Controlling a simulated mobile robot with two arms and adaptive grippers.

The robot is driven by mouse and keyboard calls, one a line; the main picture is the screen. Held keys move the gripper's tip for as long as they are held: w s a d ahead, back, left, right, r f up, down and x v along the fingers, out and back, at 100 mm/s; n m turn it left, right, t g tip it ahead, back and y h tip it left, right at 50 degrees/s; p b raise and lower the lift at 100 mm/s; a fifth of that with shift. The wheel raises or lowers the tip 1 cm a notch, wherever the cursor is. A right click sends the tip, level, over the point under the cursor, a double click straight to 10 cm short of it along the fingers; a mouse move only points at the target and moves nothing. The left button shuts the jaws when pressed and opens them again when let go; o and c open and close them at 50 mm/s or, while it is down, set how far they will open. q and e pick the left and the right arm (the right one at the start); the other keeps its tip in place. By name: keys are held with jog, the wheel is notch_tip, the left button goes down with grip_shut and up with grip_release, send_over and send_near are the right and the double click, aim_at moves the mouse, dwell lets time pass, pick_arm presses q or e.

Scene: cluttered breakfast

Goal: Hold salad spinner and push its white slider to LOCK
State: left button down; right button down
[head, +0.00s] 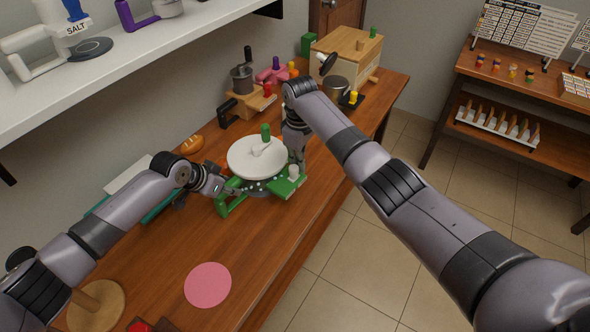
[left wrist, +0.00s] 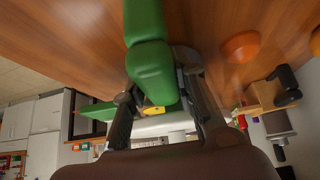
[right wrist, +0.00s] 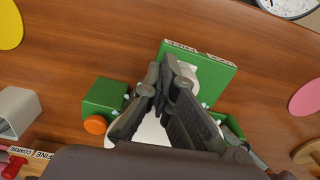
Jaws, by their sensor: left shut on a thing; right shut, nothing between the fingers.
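The salad spinner has a round white lid (head: 250,157) with a green knob, on a green frame (head: 228,205) on the wooden table. My left gripper (head: 228,188) is shut on its green handle (left wrist: 150,72), which sits between the fingers in the left wrist view. The white slider (head: 294,171) stands on a green plate at the spinner's right; it also shows in the right wrist view (right wrist: 212,76), partly covered by my fingers. My right gripper (right wrist: 168,78) is shut and empty, with its tips right beside the slider. Whether they touch it I cannot tell.
A grinder (head: 242,78) and a wooden box (head: 345,50) stand further back on the table. A pink disc (head: 208,285) lies in front. A white shelf (head: 130,50) overhangs the back left.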

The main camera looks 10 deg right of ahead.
aim_at(266, 126)
jog(key=shift+s+a, duration=0.8)
jog(key=shift+a, duration=0.2)
jog(key=shift+s+a, duration=0.1)
jog(key=shift+s, duration=0.05)
jog(key=shift+s+a, duration=0.45)
jog(key=shift+a, duration=0.1)
jog(key=shift+w+d, duration=0.45)
jog(key=shift+d, duration=0.05)
jog(key=shift+r, duration=3.5)
jog(key=c, duration=2.3)
grip_release()
jog(key=o, duration=0.8)
jog(key=w+a+r+m+t, duration=0.1)
jog(key=w+r+m, duration=0.1)
jog(key=w+r, duration=0.1)
jog(key=w+a+r+m+t, duration=0.2)
jog(key=w+r, duration=0.1)
jog(key=w+a+r+m+t+y, duration=0.1)
jog(key=w+a+r+m, duration=0.1)
jog(key=w+r, duration=0.2)
notch_tip(266, 126, down, 10)
jog(key=shift+r, duration=0.2)
